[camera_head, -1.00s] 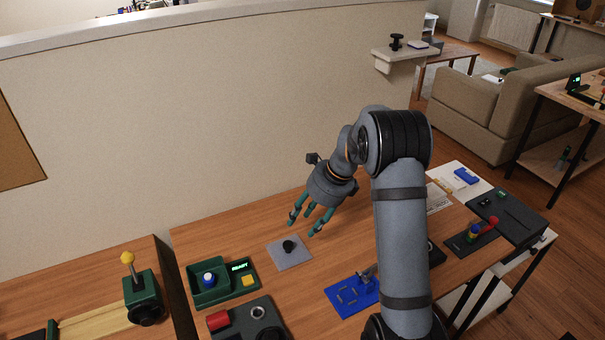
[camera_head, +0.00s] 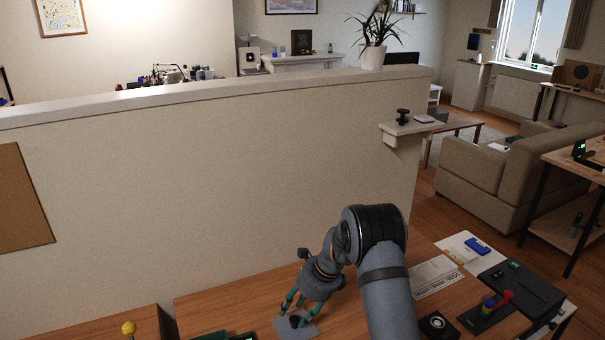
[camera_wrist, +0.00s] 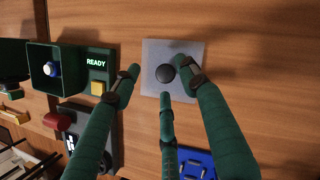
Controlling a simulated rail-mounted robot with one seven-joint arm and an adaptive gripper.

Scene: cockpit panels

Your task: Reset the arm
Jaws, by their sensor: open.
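My gripper (camera_head: 294,309) has green fingers and hangs over the desk, pointing down. Its fingers are open around or just above a black round knob (camera_wrist: 165,73) on a square grey plate (camera_wrist: 153,53). In the wrist view the knob shows between the fingertips (camera_wrist: 158,78), with nothing gripped. I cannot tell whether any finger touches it. In the head view the fingers partly cover the knob (camera_head: 295,321) and the plate (camera_head: 283,327).
Left of the plate in the wrist view are a green panel reading READY (camera_wrist: 97,63) with a yellow button (camera_wrist: 98,88), and a green tray (camera_wrist: 42,52). A blue block (camera_wrist: 197,160) lies below. A wall (camera_head: 200,190) stands behind the desk.

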